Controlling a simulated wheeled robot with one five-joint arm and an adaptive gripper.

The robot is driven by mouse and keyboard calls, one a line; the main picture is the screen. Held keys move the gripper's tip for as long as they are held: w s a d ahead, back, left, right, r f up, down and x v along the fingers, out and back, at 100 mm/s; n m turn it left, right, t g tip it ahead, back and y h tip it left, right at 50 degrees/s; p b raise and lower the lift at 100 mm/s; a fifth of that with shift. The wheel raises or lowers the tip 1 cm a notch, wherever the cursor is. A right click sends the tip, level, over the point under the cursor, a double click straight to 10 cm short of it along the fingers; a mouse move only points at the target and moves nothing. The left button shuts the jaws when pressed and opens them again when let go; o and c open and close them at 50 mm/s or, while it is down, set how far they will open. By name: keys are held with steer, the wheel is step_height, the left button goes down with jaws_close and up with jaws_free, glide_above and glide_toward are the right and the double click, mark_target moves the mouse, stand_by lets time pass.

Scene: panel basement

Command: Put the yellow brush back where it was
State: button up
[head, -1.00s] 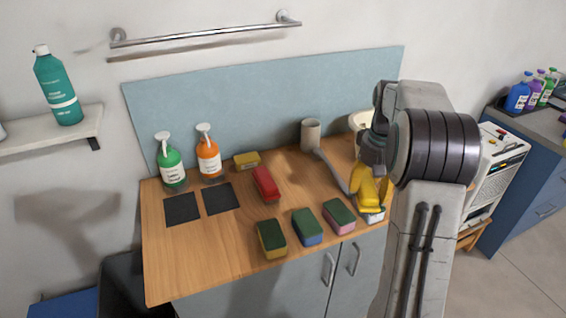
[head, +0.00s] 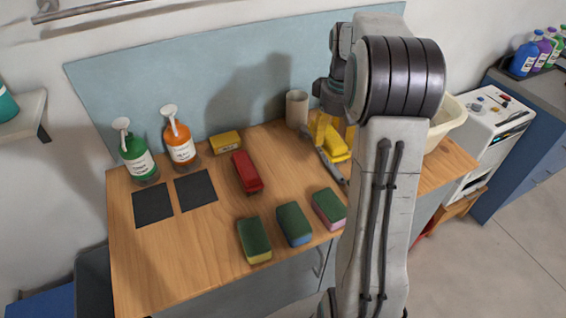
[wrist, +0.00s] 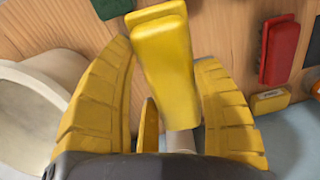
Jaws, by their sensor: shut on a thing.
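My gripper (head: 324,128) is above the back right part of the wooden counter, close to the grey-beige cup (head: 297,109). It is shut on the yellow brush (head: 336,150), which appears held above the counter. In the wrist view, the brush (wrist: 166,65) lies between the two yellow fingers (wrist: 165,55), its broad end pointing up in the picture. The fingers hide part of it in the head view. A grey cylinder, probably the cup, shows partly below it (wrist: 180,141).
A red brush (head: 246,172) and a yellow block (head: 226,142) lie left of the cup. Green (head: 138,160) and orange (head: 180,145) bottles stand behind two dark pads (head: 153,204). Three sponges (head: 294,224) line the front. A cream basin (head: 447,117) is at the right.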

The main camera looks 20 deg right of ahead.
steer(key=shift+s, duration=0.1)
steer(key=shift+w+a+f+n, duration=0.25)
steer(key=shift+w+n, duration=0.05)
steer(key=shift+w, duration=0.05)
steer(key=w+a+f, duration=0.2)
steer(key=w+a+f+p, duration=0.1)
steer(key=w+a+f, duration=0.1)
steer(key=w, duration=0.1)
steer(key=w+a+f+p, duration=0.1)
steer(key=w+a+f, duration=0.1)
steer(key=w+a, duration=0.1)
steer(key=shift+w+f, duration=0.25)
steer(key=shift+f, duration=0.05)
steer(key=shift+f+p, duration=0.45)
steer(key=shift+f, duration=1.55)
steer(key=shift+f, duration=0.1)
steer(key=shift+f, duration=0.1)
steer(key=o, duration=1.2)
